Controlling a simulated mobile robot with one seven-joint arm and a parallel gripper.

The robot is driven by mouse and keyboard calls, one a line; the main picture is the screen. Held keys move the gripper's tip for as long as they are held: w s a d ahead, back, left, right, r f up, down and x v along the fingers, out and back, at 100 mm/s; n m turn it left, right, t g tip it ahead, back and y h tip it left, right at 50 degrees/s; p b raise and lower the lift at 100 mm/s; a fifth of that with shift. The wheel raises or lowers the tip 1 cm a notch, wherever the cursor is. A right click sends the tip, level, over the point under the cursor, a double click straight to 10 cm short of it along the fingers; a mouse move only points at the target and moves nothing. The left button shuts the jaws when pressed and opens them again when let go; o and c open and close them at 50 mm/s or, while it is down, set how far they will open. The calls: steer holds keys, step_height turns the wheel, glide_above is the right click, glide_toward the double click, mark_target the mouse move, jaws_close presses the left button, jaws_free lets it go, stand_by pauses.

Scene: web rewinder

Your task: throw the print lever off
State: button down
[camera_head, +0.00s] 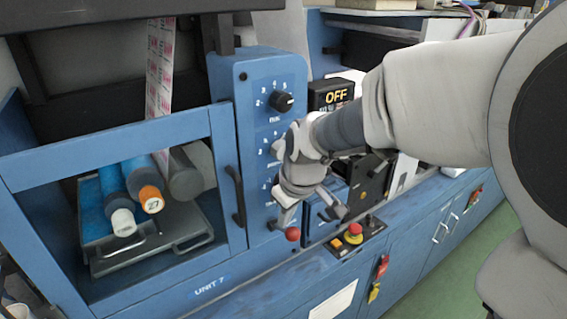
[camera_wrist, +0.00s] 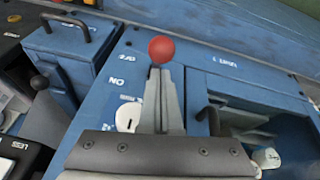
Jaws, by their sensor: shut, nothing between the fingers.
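The print lever appears as a red ball knob (camera_head: 292,233) low on the blue unit's front column, just under my gripper's tip. In the wrist view the red knob (camera_wrist: 161,49) sits right at the far end of my gripper's fingers. My gripper (camera_wrist: 161,80) has its grey fingers together with nothing between them. In the head view my gripper (camera_head: 287,214) points down towards the knob; whether it touches is unclear. The lever's shaft is hidden behind the fingers. White lettering (camera_wrist: 122,82) marks the blue panel beside the lever.
A rotary knob (camera_head: 283,101) sits higher on the column and a dark box reading OFF (camera_head: 335,95) stands behind. A red stop button (camera_head: 354,229) is on the ledge to the right.

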steer(key=shift+f, duration=0.1)
steer(key=shift+s+f+b, duration=0.1)
steer(key=shift+f+b, duration=0.1)
steer(key=shift+b, duration=0.7)
steer(key=shift+d+r, duration=0.1)
